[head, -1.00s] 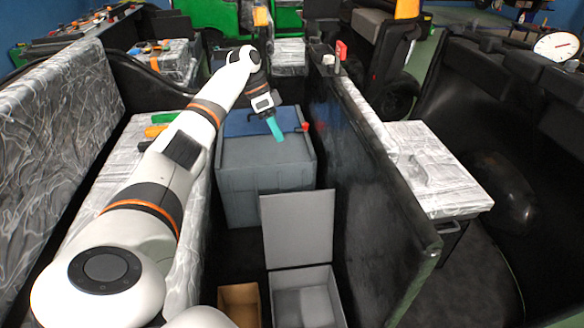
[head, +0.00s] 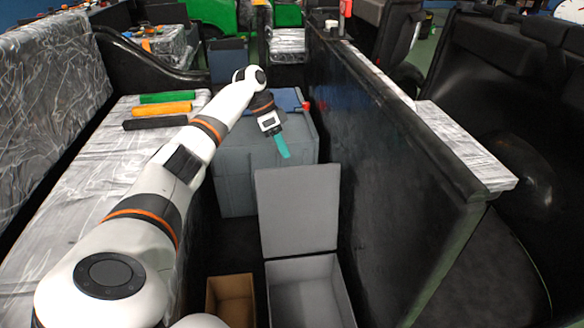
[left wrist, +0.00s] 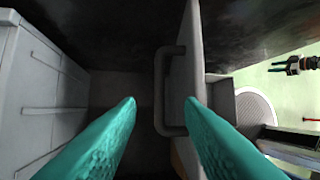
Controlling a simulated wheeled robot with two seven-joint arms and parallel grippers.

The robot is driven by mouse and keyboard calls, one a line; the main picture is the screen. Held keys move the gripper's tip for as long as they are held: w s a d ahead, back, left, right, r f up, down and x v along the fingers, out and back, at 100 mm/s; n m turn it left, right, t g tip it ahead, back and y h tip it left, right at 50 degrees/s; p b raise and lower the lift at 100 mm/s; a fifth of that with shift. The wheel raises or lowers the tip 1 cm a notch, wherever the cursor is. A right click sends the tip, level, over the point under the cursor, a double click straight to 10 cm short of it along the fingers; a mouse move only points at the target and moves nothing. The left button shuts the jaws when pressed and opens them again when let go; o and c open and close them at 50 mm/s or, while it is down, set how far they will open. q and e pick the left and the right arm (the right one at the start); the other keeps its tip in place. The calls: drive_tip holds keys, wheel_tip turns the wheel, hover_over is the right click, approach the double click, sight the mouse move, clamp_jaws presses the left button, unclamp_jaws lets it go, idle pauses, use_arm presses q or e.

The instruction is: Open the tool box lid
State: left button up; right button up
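The tool box (head: 336,285) is a grey box on the floor at the lower middle of the head view. Its flat grey lid (head: 297,212) stands raised at the box's far edge, and the empty inside shows. My left gripper (head: 283,152), with teal fingers, hangs just beyond and above the lid's top edge. In the left wrist view its fingers (left wrist: 160,103) are apart with nothing held. The lid (left wrist: 194,60) shows there nearly edge-on, with a dark handle (left wrist: 163,90) ahead between the fingertips, apart from them. A small dark gripper-like part (left wrist: 292,65), possibly my right gripper, shows at the right.
A brown open box (head: 232,300) stands left of the tool box. A large grey-blue bin (head: 237,180) is behind the lid. A dark partition (head: 400,150) stands close on the right. A pale bench (head: 80,180) with green, orange and black rolls (head: 165,108) is on the left.

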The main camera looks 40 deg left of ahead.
use_arm(q)
drive_tip(key=x, duration=0.6)
drive_tip(key=shift+w+d+f+b, duration=0.1)
drive_tip(key=shift+d+f+b, duration=0.15)
drive_tip(key=shift+b, duration=0.15)
use_arm(e)
wheel_tip(320, 180, up, 4)
drive_tip(key=shift+w+f, duration=0.1)
drive_tip(key=shift+f, duration=0.05)
use_arm(q)
clamp_jaws()
